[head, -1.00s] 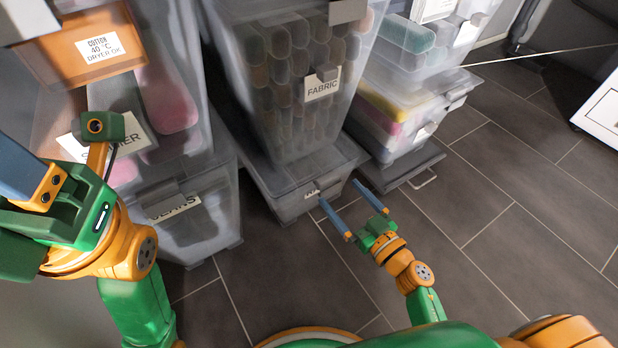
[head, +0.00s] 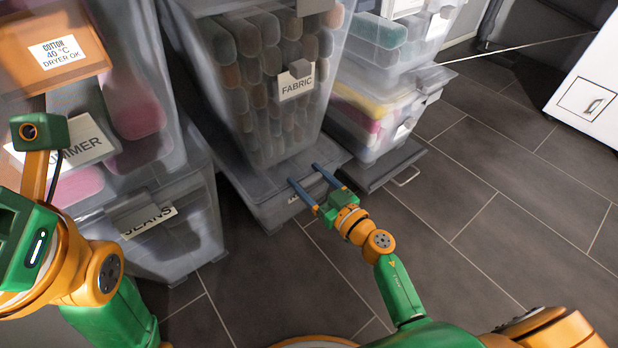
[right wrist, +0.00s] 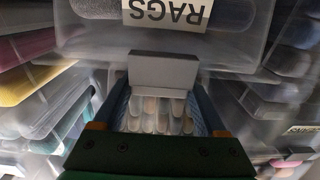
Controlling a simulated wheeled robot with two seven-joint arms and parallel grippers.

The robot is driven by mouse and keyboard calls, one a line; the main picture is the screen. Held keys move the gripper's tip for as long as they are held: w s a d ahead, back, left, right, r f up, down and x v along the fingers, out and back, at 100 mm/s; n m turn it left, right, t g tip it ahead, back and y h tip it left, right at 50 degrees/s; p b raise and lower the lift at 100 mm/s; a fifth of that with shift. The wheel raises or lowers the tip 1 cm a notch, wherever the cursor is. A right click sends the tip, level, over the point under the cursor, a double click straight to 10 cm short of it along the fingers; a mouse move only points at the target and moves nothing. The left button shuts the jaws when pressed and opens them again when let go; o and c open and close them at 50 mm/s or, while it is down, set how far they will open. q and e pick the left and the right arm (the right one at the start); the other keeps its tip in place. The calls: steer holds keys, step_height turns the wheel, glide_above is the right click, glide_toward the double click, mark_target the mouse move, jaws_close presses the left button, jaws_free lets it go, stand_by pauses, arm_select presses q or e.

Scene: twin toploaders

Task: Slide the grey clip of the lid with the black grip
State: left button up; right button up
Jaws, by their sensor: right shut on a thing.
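My right gripper (head: 304,174) reaches the front edge of the low clear bin (head: 262,212) under the box labelled FABRIC. In the right wrist view a grey clip (right wrist: 163,73) sits between its two blue fingers, below an upside-down RAGS label (right wrist: 165,12). The gripper is shut on this clip. The clip is too small to make out in the head view. I cannot make out a black grip on any lid. My left arm shows at the left edge of the head view, with its fingers out of the picture.
The box labelled FABRIC (head: 268,110) stands on the low bin. Bins labelled SUMMER and JEANS (head: 185,240) are stacked at left. A white cabinet (head: 590,90) stands far right. The floor (head: 480,250) is open.

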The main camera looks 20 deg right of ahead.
jaws_close()
steer(key=shift+w+a, duration=0.1)
steer(key=shift+w, duration=0.2)
steer(key=shift+w+a+p, duration=0.25)
steer(key=shift+w+p, duration=0.15)
steer(key=shift+w, duration=0.25)
steer(key=o, duration=1.4)
jaws_free()
